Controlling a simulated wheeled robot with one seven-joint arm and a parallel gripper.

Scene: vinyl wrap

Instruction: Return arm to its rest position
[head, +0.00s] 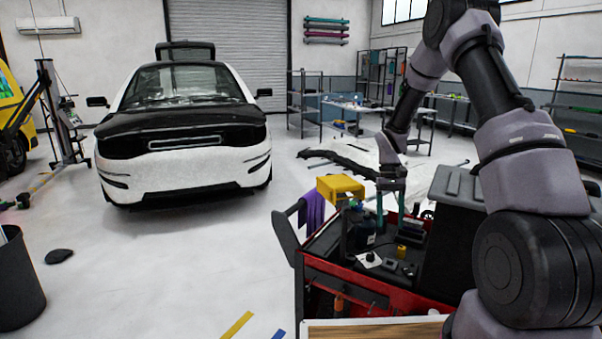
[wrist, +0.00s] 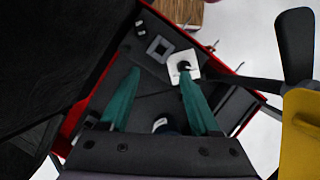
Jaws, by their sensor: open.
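My gripper (head: 390,208) hangs pointing down above the tool cart in the head view, with my arm reaching in from the right. Its two teal fingers are spread apart, and the wrist view shows them (wrist: 157,100) with nothing held between them. The red and black tool cart (head: 375,292) stands below. Its dark top tray holds a white square piece (wrist: 184,64), a small grey square frame (wrist: 160,47) and other small items. Whether the fingertips touch anything in the tray cannot be told.
A yellow box (head: 341,187) and a purple cloth (head: 312,210) are at the cart's left side, close to my gripper. A dark bin (head: 462,215) stands on the right. A white car (head: 185,130) is at the left. The floor between car and cart is clear.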

